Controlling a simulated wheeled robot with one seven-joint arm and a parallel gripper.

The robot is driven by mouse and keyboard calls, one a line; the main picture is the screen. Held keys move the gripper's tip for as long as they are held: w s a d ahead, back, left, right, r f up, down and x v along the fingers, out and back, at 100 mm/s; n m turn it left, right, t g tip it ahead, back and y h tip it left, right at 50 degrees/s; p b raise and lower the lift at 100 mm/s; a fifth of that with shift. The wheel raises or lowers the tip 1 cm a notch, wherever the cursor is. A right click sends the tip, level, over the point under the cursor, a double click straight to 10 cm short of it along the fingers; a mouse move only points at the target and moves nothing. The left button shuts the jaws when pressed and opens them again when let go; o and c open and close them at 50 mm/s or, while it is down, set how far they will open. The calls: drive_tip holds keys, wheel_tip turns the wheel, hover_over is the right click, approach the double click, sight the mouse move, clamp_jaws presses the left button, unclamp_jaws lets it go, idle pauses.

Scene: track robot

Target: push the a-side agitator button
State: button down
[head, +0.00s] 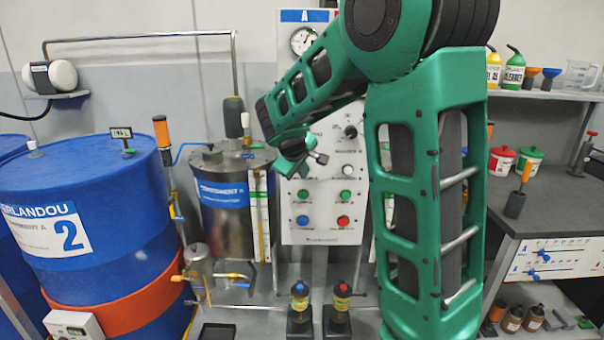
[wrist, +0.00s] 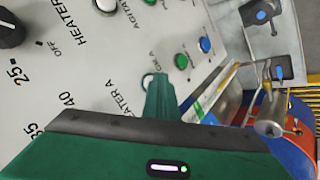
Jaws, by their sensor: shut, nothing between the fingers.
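The A-side panel (head: 322,232) hangs on the back wall behind my arm. It carries two green buttons, left (head: 303,195) and right (head: 346,196), a blue one (head: 303,220) and a red one (head: 343,221). In the wrist view a label starting "AGITAT" lies between a white button (wrist: 105,5) and a green one (wrist: 150,1), both at the top edge. Which one it names I cannot tell for sure. My gripper (head: 318,158) is shut and empty in front of the panel. In the wrist view its fingertips (wrist: 160,80) partly cover another white button (wrist: 147,77).
A black heater knob (wrist: 8,28) shows at the wrist view's left edge. A steel tank (head: 225,215) stands left of the panel, beside a blue drum (head: 95,185). A dark counter (head: 550,200) lies right.

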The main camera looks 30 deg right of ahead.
idle(0.5)
drive_tip(key=shift+s+a, duration=0.2)
drive_tip(key=shift+s, duration=0.05)
drive_tip(key=shift+a, duration=0.1)
drive_tip(key=s+a, duration=0.2)
drive_tip(key=s, duration=0.1)
drive_tip(key=s+a, duration=0.1)
drive_tip(key=s, duration=0.1)
drive_tip(key=shift+a, duration=0.1)
idle(0.5)
